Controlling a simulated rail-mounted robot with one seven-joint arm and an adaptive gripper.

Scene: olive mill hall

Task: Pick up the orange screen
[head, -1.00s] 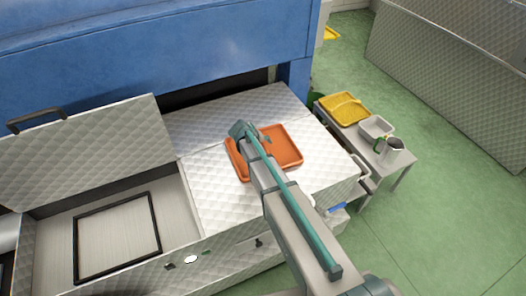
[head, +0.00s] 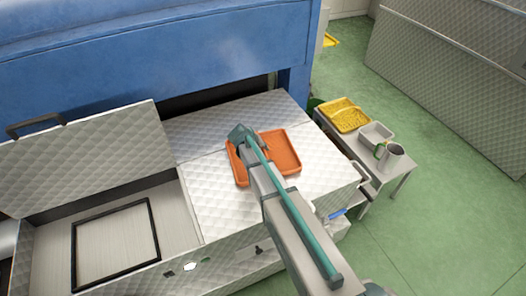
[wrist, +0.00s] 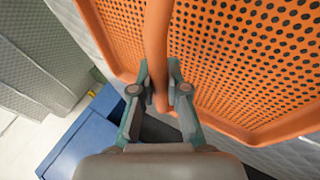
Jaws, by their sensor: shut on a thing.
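The orange screen (head: 284,150) is a shallow rimmed tray shape at the right part of the quilted metal cover in the head view. My arm crosses over its middle and hides part of it. In the wrist view its perforated sheet (wrist: 245,55) fills the upper picture, with an orange bar-like handle (wrist: 156,35) running down the centre. My gripper (wrist: 159,88) has its fingers on either side of this handle and is shut on it. In the head view my gripper (head: 240,134) is over the screen's left part. I cannot tell whether the screen touches the cover.
A blue machine (head: 150,50) stands behind the cover. An open lidded bin with a black-framed panel (head: 115,240) is at left. A side table (head: 395,170) at right holds a yellow perforated tray (head: 345,115), a grey tub (head: 376,133) and a metal jug (head: 390,155). Green floor is clear beyond.

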